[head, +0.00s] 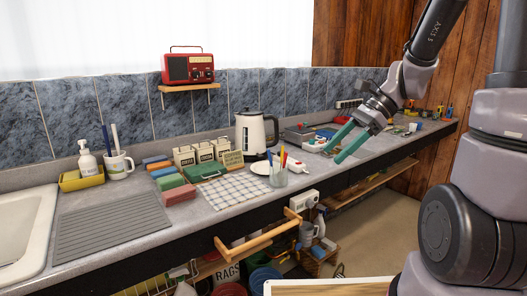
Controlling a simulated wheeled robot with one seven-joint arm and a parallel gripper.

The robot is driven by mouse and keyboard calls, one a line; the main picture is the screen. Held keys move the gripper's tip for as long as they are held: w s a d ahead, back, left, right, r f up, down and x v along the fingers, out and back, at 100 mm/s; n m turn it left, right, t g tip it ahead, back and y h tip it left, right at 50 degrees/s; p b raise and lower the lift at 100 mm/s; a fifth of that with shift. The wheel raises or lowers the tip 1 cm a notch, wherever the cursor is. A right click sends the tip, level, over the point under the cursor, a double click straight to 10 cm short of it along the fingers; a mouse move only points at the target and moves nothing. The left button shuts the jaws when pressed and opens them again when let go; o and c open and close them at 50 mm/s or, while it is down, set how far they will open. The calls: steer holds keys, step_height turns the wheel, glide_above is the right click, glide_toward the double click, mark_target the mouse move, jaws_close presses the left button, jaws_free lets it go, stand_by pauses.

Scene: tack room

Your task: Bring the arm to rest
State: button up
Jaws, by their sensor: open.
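My gripper (346,143) has two green fingers spread apart. It hangs over the right part of the counter (155,234), to the right of the kettle, with nothing between the fingers. My arm comes down to it from the top right of the head view. The gripper appears to be above the counter, but I cannot tell the exact gap.
A white kettle (254,136), a glass of pencils (277,176) and a checked cloth (236,189) stand left of my gripper. Small tools line the counter's far right end. A red radio (188,68) sits on a wall shelf (189,88). A wooden rail (258,235) juts from the counter front.

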steer(key=s+d+r+n+t+h, duration=0.3)
steer(key=r+n+t, duration=0.1)
steer(key=r+n, duration=0.2)
steer(key=s+d+r+n+t+h, duration=0.3)
steer(key=r+n, duration=0.3)
steer(key=r, duration=0.1)
steer(key=shift+s+d+r+t+h, duration=0.2)
steer(key=shift+s+d+t+h, duration=0.1)
steer(key=shift+s+t, duration=0.1)
stand_by(0.8)
